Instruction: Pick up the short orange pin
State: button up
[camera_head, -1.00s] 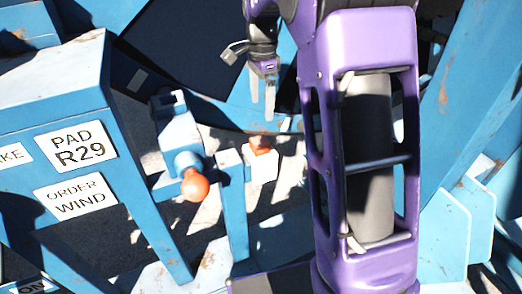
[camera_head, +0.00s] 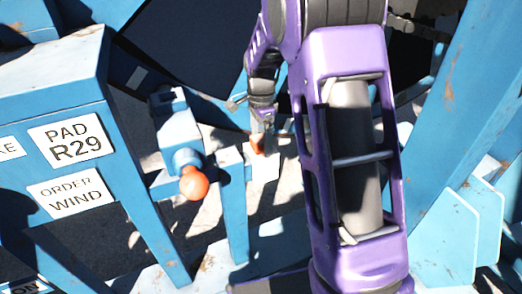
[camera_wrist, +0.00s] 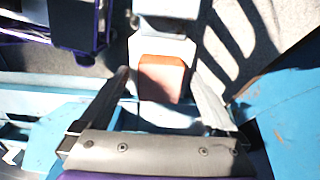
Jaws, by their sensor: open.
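The short orange pin (camera_wrist: 162,78) shows in the wrist view as a squarish orange top on a white block (camera_wrist: 150,48). My gripper (camera_wrist: 158,73) is open, with one finger on each side of the orange piece and a visible gap to each. I cannot tell how far the fingertips are above it. In the head view the orange piece (camera_head: 258,144) is small and partly hidden by my gripper (camera_head: 264,126), which hangs right over it.
An orange ball knob (camera_head: 193,183) sticks out from a blue bracket to the left. A blue cabinet (camera_head: 50,75) with white labels stands at far left. Blue frame beams (camera_head: 445,130) rise at right. In the wrist view, blue metal (camera_wrist: 285,110) lies close to the right finger.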

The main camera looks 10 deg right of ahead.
grip_shut()
dwell(0.5)
notch_tip(320, 180, up, 10)
jog(key=shift+r+p, duration=0.1)
jog(key=shift+p, duration=0.85)
jog(key=shift+r, duration=0.1)
jog(key=shift+r+p, duration=0.6)
jog(key=shift+p, duration=0.15)
jog(key=shift+w, duration=0.1)
